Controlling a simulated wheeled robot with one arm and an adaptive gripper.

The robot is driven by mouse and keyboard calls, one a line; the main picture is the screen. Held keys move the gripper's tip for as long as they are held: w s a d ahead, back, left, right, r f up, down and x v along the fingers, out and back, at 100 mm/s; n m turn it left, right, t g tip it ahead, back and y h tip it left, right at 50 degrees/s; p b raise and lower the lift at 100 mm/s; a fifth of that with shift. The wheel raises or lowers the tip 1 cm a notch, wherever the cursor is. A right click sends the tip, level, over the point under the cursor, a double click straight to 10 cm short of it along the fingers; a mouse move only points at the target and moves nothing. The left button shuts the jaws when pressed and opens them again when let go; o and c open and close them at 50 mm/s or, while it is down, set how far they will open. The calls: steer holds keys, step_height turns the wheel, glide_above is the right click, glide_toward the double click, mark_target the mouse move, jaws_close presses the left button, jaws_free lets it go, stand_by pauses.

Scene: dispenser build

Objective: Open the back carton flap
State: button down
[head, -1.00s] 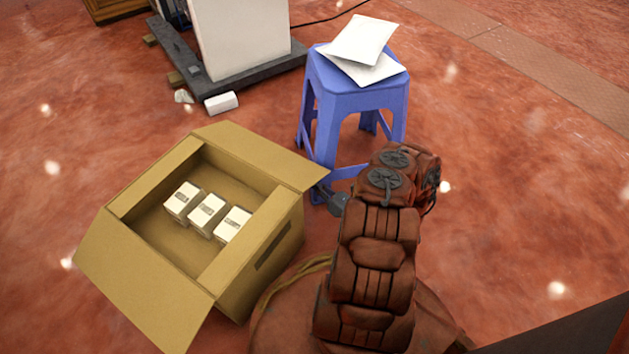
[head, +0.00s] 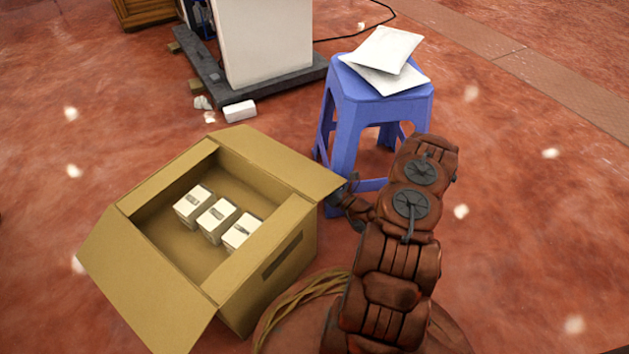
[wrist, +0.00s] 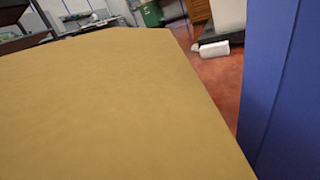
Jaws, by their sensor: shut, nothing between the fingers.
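The open brown carton (head: 232,297) stands on the floor at the left of the head view. Its back flap (head: 280,163) extends outward from the far edge. My gripper (head: 350,204) is shut and empty at the right end of this flap, partly hidden by it; I cannot tell whether they touch. In the wrist view, a broad cardboard surface, apparently the back flap (wrist: 110,110), fills most of the picture, and no fingers show. The front flap (head: 145,283) slopes outward and down. Several small white boxes, one in the middle (head: 216,217), sit inside the carton.
A blue stool (head: 345,135) with white packets (head: 388,50) on top stands close behind my gripper. The stool also edges the wrist view at right (wrist: 285,90). A white block (head: 240,110) lies by a grey platform (head: 265,88). Floor at the right is clear.

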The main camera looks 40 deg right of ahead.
steer(key=shift+d+r, duration=0.1)
steer(key=shift+r, duration=0.3)
steer(key=shift+r, duration=0.15)
